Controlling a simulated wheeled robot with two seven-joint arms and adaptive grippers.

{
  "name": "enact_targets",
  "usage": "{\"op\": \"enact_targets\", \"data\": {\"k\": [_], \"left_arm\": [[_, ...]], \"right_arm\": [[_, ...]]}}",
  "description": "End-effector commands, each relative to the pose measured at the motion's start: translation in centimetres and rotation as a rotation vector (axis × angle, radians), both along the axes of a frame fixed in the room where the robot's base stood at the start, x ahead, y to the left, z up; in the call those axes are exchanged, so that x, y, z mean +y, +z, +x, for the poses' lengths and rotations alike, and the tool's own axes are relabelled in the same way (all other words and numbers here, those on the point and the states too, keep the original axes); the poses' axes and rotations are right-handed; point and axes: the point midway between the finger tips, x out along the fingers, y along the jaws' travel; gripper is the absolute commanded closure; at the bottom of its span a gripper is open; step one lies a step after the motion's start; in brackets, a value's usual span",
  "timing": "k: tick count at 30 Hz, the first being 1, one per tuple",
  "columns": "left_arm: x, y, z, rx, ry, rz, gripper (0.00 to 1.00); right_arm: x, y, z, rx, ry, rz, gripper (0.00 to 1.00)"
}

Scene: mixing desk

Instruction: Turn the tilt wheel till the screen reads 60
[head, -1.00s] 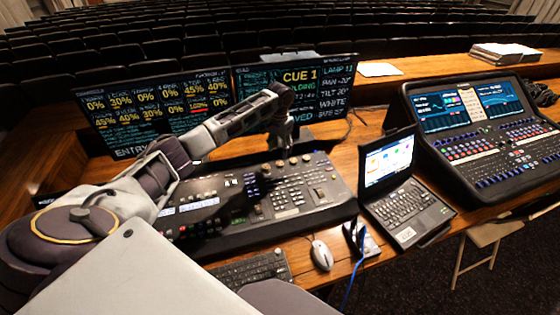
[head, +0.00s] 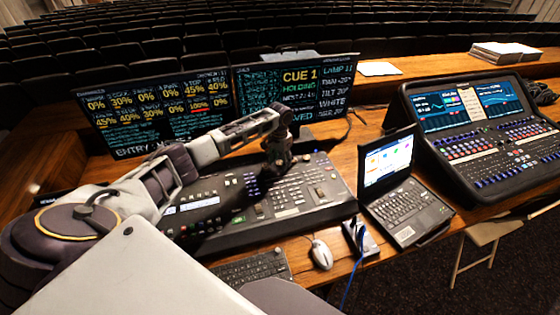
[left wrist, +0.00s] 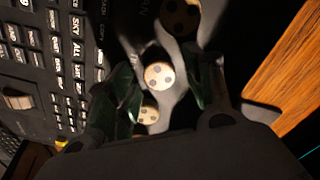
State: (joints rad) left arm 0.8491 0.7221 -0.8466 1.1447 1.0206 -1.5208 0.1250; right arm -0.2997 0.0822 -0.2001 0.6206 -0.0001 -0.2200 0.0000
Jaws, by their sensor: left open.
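The tilt reading (head: 333,91) stands at the right side of the right-hand monitor (head: 296,112). It is small and appears to read 30. A row of round knob-like wheels runs along the back edge of the lighting console (head: 340,207); one wheel (head: 306,158) shows right of my gripper. Their labels are too small to tell which is tilt. My left gripper (head: 277,168) points down over this row, open. In the left wrist view, a pale wheel with dark dots (left wrist: 158,75) lies between the spread fingers, seemingly untouched. My right gripper is out of view.
An open laptop (head: 405,205) stands right of the console, and a larger mixing desk (head: 490,150) stands beyond it. A mouse (head: 321,254) and a keyboard (head: 250,270) lie in front. Two monitors stand close behind my left gripper, including the left one (head: 155,110).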

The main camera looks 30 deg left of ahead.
Motion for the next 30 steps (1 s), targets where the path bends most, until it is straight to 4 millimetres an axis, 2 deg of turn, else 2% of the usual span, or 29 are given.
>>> {"op": "enact_targets", "data": {"k": [1, 11, 22, 30], "left_arm": [[0.0, 0.0, 0.0, 0.0, 0.0, 0.0, 0.52], [0.0, 0.0, 0.0, 0.0, 0.0, 0.0, 0.94], [0.0, 0.1, 0.0, 0.001, -0.032, 0.0, 0.94], [-0.1, 0.2, 0.0, 0.001, -0.136, -0.002, 0.94]], "right_arm": [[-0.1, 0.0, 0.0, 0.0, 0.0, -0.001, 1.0], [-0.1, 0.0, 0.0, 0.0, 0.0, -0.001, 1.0], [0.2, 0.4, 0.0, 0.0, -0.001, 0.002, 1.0], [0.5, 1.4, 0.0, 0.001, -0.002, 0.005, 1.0]]}}
